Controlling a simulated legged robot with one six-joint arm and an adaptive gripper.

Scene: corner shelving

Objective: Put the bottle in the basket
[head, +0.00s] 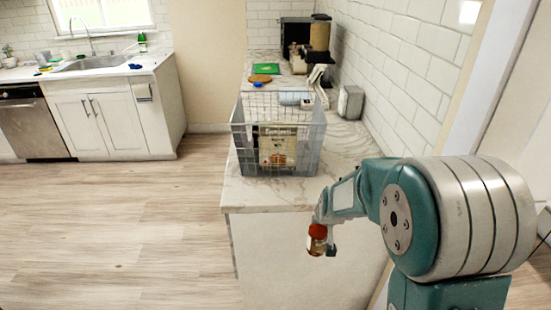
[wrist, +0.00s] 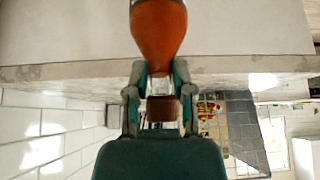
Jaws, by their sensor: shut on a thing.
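A small bottle (head: 317,239) with an orange-red body hangs in my gripper (head: 325,222), in front of the near end of the marble counter and a little below its top. In the wrist view the orange bottle (wrist: 159,35) shows between the two fingers of my gripper (wrist: 158,85), which are shut on its narrower part. The wire basket (head: 305,165) stands on the counter beyond my gripper, with a printed package inside. The basket also shows in the wrist view (wrist: 243,130), apart from the bottle.
The marble counter (head: 262,196) has its front edge between my gripper and the basket. A grey box (head: 350,102), a green board (head: 269,69) and a coffee machine (head: 296,35) stand behind. A tiled wall (head: 405,60) bounds the right. The floor at left is clear.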

